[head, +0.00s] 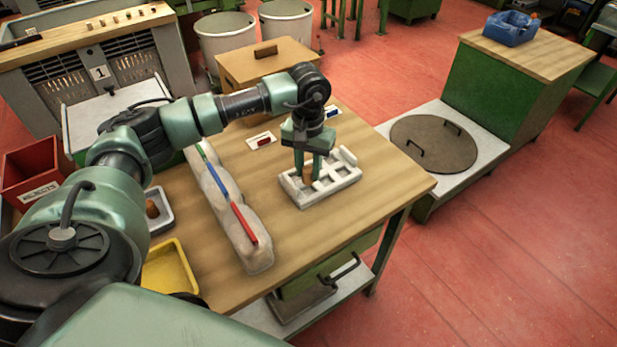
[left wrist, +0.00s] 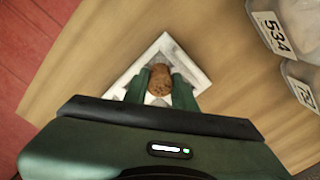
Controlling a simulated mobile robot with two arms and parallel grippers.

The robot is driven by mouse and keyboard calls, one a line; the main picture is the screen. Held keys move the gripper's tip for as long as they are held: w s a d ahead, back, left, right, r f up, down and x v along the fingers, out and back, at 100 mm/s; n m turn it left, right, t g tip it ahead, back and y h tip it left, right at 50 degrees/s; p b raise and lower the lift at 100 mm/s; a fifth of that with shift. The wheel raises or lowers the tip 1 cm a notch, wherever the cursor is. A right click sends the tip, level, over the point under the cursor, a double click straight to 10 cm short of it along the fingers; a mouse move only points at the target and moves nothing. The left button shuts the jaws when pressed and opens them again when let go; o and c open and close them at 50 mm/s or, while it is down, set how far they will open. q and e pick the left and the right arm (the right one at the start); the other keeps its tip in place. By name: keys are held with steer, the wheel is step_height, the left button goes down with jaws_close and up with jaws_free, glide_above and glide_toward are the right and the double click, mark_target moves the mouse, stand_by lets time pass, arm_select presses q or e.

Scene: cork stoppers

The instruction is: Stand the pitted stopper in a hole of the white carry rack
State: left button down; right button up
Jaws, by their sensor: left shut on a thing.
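The white carry rack (head: 344,181) lies on the wooden workbench; its open cells show at the right and part is hidden behind my gripper. My left gripper (head: 309,172) points down over the rack's left part. It is shut on a brown cork stopper (head: 307,174), which also shows in the left wrist view (left wrist: 160,80) with a dark-speckled top between the green fingers. The rack (left wrist: 166,44) shows behind it there. I cannot tell whether the stopper's lower end is inside a hole or just above it. My right gripper is not in view.
A long lumpy pale holder (head: 238,229) with coloured strips lies left of the rack. A grey tray (head: 163,221) with a cork, a yellow tray (head: 168,268) and a red rejects bin (head: 38,171) are further left. The bench is clear right of the rack.

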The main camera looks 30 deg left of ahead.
mark_target(308, 182)
arm_select(q)
step_height(308, 182, down, 4)
steer(key=shift+r+p, duration=0.25)
steer(key=shift+p, duration=0.2)
steer(key=shift+f, duration=0.5)
